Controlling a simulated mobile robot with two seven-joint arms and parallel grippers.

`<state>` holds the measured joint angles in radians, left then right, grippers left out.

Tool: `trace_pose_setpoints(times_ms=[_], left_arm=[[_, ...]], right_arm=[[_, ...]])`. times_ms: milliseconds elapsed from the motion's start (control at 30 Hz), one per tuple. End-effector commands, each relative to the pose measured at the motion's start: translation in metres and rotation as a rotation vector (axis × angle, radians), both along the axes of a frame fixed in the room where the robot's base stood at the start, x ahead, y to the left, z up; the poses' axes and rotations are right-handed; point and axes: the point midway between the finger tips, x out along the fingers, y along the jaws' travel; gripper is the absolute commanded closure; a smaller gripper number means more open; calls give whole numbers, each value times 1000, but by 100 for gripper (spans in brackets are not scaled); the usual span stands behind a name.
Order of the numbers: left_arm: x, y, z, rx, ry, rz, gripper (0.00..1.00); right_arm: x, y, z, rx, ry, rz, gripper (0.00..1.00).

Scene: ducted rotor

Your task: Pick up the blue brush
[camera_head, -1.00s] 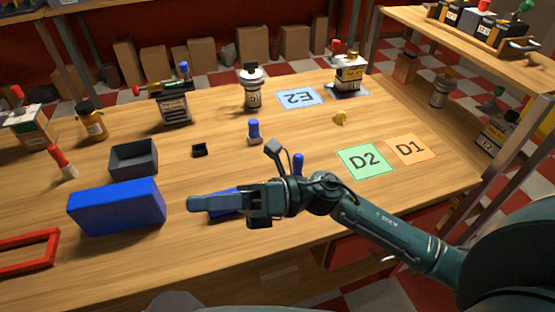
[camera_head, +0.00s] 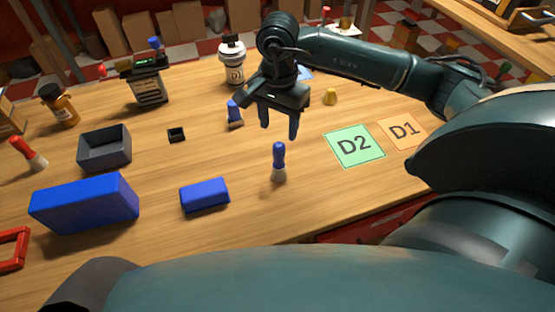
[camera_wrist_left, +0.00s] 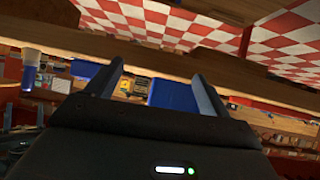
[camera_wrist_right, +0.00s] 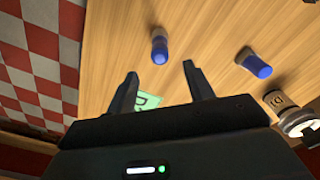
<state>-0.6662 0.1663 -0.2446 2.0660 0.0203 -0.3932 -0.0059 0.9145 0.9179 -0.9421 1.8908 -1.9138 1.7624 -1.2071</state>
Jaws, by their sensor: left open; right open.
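Two upright brushes with blue handles and pale bases stand on the table. The nearer blue brush (camera_head: 279,160) is left of the green D2 card; the farther blue brush (camera_head: 235,113) stands behind it to the left. My right gripper (camera_head: 279,124) is open and empty, pointing down above the table, just behind the nearer brush in the picture. In the right wrist view the nearer brush (camera_wrist_right: 159,46) shows ahead between the fingertips, and the farther one (camera_wrist_right: 255,63) to the right. My left gripper (camera_wrist_left: 156,68) is open and empty; the head view does not show it.
A blue block (camera_head: 205,195), a large blue box (camera_head: 85,205) and a dark grey bin (camera_head: 104,149) stand to the left. A white canister (camera_head: 232,62) stands behind. The green D2 card (camera_head: 354,146) and orange D1 card (camera_head: 403,131) lie right.

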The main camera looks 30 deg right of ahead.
Motion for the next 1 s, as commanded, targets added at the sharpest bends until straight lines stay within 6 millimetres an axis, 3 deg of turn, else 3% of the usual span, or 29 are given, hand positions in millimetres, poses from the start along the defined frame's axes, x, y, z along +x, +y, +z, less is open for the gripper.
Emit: trace_pose_setpoints(times_ms=[100, 367, 633, 967, 1000], left_arm=[[-2, 2, -1, 5, 10, 2, 19], [-4, 4, -3, 11, 23, 6, 19], [-4, 9, 3, 15, 35, 26, 19], [-5, 10, -3, 14, 48, 34, 19], [-4, 10, -2, 15, 47, 34, 19]], right_arm=[[-1, 0, -20, 1, 2, -1, 48], [-1, 0, -41, 4, 2, 0, 48], [-1, -1, -79, 4, 2, -1, 48], [-1, -1, -88, 4, -1, 0, 48], [-1, -1, -88, 4, -1, 0, 51]])
